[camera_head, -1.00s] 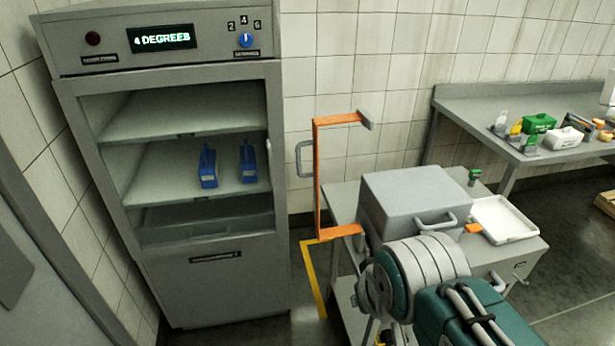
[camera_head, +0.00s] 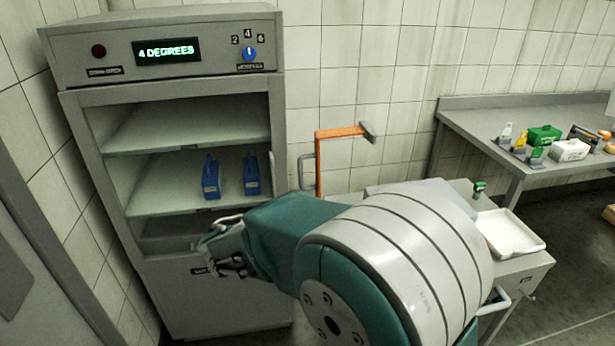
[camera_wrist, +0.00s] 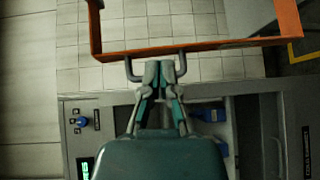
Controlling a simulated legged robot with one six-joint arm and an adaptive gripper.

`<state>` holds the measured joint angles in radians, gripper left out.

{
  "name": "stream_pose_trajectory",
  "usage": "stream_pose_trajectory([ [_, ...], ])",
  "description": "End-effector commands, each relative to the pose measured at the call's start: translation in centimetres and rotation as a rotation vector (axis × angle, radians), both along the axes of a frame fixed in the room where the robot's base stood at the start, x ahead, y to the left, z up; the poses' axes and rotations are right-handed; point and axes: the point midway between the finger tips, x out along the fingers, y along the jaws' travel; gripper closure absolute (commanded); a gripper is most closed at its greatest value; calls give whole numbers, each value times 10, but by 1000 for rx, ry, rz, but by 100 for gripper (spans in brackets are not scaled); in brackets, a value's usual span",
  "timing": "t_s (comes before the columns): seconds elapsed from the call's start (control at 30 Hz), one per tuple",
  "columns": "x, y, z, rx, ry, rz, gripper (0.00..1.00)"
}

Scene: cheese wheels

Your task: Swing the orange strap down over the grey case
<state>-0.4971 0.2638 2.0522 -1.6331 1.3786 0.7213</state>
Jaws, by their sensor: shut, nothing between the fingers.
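The orange strap (camera_head: 340,132) stands raised behind the grey case (camera_head: 425,188), its top arm pointing right with a grey end piece. A grey handle (camera_head: 303,172) sits on its left side. My arm covers the strap's lower part and most of the case. My gripper (camera_head: 205,255) is shut and empty, left of and below the strap in the head view, in front of the cabinet. In the wrist view, the strap's long bar (camera_wrist: 215,45) crosses above my gripper (camera_wrist: 158,68), whose fingertips overlap the handle (camera_wrist: 131,72). I cannot tell whether they touch.
A grey cabinet (camera_head: 180,285) with blue items (camera_head: 211,178) on a shelf stands at left, close behind my gripper. A white tray (camera_head: 510,232) lies right of the case. A bench (camera_head: 480,103) with several small items is at the right.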

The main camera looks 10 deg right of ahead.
Motion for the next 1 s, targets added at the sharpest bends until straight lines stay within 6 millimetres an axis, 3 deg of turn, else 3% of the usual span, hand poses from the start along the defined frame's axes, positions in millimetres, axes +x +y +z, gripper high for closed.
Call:
stream_pose_trajectory([
  [0.1,17,29,-4,-70,-51,80,100],
  [0.23,24,36,-3,-92,-73,107,100],
  [0.7,75,-18,-1,-91,-72,102,100],
  [1.0,92,-33,0,-91,-72,105,100],
])
